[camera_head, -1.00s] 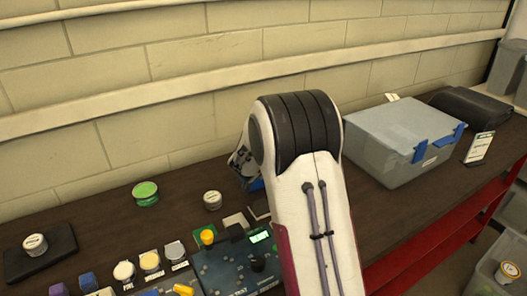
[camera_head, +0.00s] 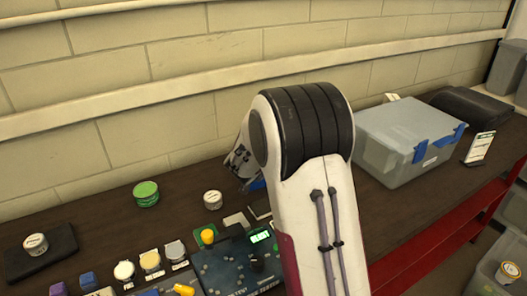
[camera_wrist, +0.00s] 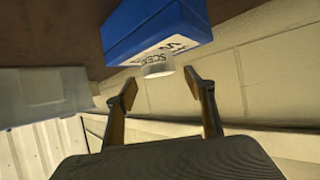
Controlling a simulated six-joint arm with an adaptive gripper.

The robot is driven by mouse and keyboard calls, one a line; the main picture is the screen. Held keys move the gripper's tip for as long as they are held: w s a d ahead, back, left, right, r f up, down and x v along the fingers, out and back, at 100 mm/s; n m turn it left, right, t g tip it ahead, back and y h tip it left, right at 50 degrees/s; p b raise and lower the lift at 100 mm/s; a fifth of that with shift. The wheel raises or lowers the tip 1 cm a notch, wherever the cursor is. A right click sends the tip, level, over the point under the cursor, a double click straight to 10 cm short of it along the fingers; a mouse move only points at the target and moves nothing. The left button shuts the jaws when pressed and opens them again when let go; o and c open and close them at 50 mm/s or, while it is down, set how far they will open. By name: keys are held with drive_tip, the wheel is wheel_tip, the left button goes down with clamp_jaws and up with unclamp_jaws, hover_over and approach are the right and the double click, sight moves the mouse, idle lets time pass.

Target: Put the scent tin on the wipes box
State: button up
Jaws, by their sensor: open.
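In the wrist view, which looks upside down, the blue wipes box (camera_wrist: 125,30) stands on the brown bench top. A small pale tin (camera_wrist: 155,70) with "SCENT" on its label rests against the box's upper side, so it appears to sit on the box. My gripper (camera_wrist: 162,88) is open, with one finger to each side and the tips just short of the tin; neither finger visibly touches it.
A pale tin (camera_head: 213,199) and a green tin (camera_head: 146,193) stand left of my arm. Another tin (camera_head: 35,243) lies on a black pad (camera_head: 50,260). A control board (camera_head: 235,265) is in front. A grey case with blue latches (camera_head: 400,140) stands right. The wall is behind.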

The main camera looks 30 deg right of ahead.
drive_tip(key=v, duration=0.8)
drive_tip(key=shift+s, duration=0.15)
drive_tip(key=shift+a, duration=0.1)
idle(0.4)
drive_tip(key=shift+r, duration=0.1)
drive_tip(key=s+a+r+n+t+y, duration=0.1)
drive_tip(key=s+a+r+n+y, duration=0.35)
drive_tip(key=a, duration=0.45)
drive_tip(key=s+a+r+n+y, duration=0.1)
drive_tip(key=s+a+r+y, duration=0.35)
drive_tip(key=s+a, duration=0.4)
drive_tip(key=s+f+n+g, duration=0.1)
drive_tip(key=s+f+g, duration=0.1)
drive_tip(key=s, duration=0.9)
drive_tip(key=s+a+f+n+g+h, duration=0.1)
drive_tip(key=s+f+g, duration=0.1)
drive_tip(key=s, duration=1)
drive_tip(key=shift+s+f+g, duration=0.2)
drive_tip(key=shift+f+g, duration=0.1)
drive_tip(key=shift+g, duration=0.2)
